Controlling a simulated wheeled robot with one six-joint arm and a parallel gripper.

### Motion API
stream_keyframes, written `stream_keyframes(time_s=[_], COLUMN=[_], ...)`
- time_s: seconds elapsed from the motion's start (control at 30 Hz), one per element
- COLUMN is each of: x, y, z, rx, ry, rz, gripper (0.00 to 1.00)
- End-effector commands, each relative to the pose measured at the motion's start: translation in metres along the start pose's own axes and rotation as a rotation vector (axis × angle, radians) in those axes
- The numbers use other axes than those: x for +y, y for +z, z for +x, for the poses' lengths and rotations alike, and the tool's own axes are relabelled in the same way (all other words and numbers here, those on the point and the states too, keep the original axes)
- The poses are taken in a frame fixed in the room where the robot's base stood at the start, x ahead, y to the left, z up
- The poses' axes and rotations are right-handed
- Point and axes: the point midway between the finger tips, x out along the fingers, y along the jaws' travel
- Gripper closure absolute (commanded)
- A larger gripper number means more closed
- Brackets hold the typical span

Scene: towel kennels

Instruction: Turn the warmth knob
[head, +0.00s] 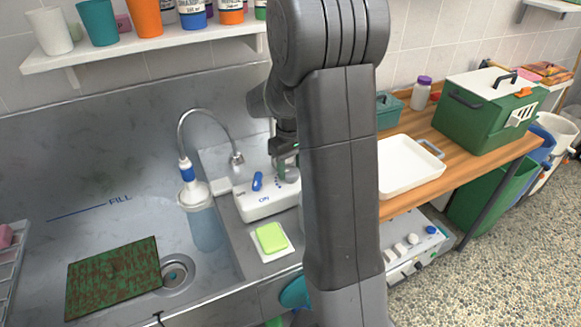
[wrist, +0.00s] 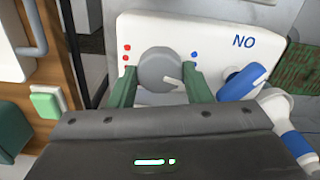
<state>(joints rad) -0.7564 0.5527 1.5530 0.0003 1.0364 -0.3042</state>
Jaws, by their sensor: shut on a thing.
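The warmth knob (wrist: 157,66) is a round grey dial with a pale pointer mark, on a white control box (wrist: 215,40). In the wrist view red dots lie to its left and blue dots to its right. The pointer slants towards the lower right there. The green fingers of my gripper (wrist: 161,74) are shut on the knob, one on each side. In the head view my gripper (head: 286,160) reaches down to the right part of the white box (head: 262,207), and my arm hides much of the knob.
A blue switch lever (head: 257,181) marked ON sits left of the knob in the head view, and close to a finger in the wrist view (wrist: 242,82). A green sponge (head: 271,238) lies in front of the box. A curved tap (head: 184,128) stands at the sink on the left.

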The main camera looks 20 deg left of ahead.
Motion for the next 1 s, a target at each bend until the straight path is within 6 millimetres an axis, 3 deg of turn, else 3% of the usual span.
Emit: stream_keyframes(time_s=[0.7, 1.0], x=[0.0004, 0.0005], y=[-0.0007, -0.0008], z=[-0.0012, -0.0014], rx=[0.003, 0.004], ry=[0.001, 0.001], rz=[0.667, 0.868], gripper=[0.79, 0.79])
